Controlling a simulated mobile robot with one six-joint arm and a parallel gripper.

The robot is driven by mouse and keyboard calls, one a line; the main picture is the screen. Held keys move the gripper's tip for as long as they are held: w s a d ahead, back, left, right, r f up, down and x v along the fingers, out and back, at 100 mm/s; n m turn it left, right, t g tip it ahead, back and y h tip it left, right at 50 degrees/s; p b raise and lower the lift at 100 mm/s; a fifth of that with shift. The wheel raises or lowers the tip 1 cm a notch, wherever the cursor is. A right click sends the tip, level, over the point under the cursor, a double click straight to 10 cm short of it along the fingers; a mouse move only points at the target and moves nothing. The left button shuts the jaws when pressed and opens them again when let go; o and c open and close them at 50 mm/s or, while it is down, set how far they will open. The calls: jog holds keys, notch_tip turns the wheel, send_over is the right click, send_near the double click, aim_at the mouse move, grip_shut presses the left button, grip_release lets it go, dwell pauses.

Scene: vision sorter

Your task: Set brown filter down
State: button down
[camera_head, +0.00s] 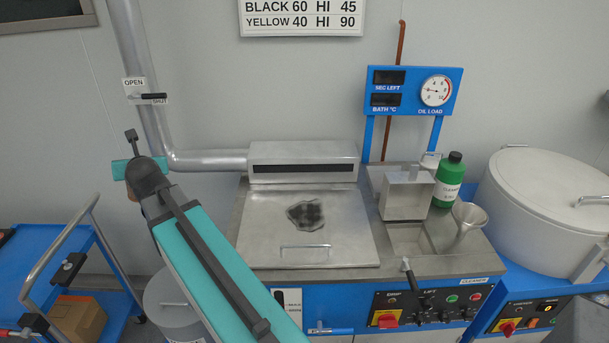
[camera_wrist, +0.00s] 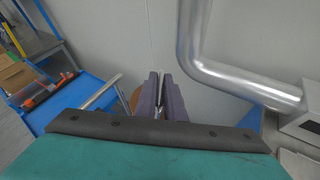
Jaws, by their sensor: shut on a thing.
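My gripper (camera_wrist: 161,84) is shut, its two dark fingers pointing away from the wrist camera. A brown rounded thing (camera_wrist: 136,99), which looks like the brown filter, shows beside and behind the left finger in the wrist view. My gripper is shut on it, but the fingers hide most of it. In the head view only a small brown edge (camera_head: 131,194) shows below my teal wrist, and the fingers are hidden. The filter is held up in the air in front of the wall, left of the steel-topped machine (camera_head: 262,235).
A blue cart (camera_head: 100,248) with a cardboard box (camera_head: 78,318) stands at left. A steel pipe (camera_wrist: 193,50) runs down the wall beside my gripper. A dark patch (camera_head: 306,214) marks the steel lid. A green bottle (camera_head: 448,181), a funnel (camera_head: 468,217) and a white drum (camera_head: 550,205) stand right.

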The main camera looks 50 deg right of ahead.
jog(key=s+d+r+m+g+h+p, duration=0.1)
jog(key=s+d+m+g+h, duration=0.2)
jog(key=d, duration=1)
jog(key=s+d+r+m+g+h+p, duration=0.1)
jog(key=s+d+r+m+h, duration=0.2)
jog(key=d, duration=0.9)
jog(key=s+d+r+m+g+h+p, duration=0.1)
jog(key=s+d+m+g+h, duration=0.15)
jog(key=s+d, duration=0.65)
jog(key=s+d+r+m+g+h+p, duration=0.1)
jog(key=s+d+m+g, duration=0.4)
jog(key=d, duration=0.6)
jog(key=s+d+m+g, duration=0.1)
jog(key=s+d+g, duration=0.1)
jog(key=s+d, duration=0.5)
jog(key=s+d+m+g, duration=0.15)
jog(key=s+d, duration=0.25)
jog(key=s, duration=0.5)
jog(key=s+d+f+m+g+y, duration=0.1)
jog(key=s+d+f+g, duration=0.1)
jog(key=s, duration=0.5)
jog(key=s+d+f+m+g+b, duration=0.1)
jog(key=s+d+f+m, duration=0.1)
jog(key=s+d+f, duration=0.2)
jog(key=s+d, duration=0.1)
jog(key=s, duration=0.2)
jog(key=shift+s+g+y, duration=0.35)
jog(key=shift+s+g, duration=0.05)
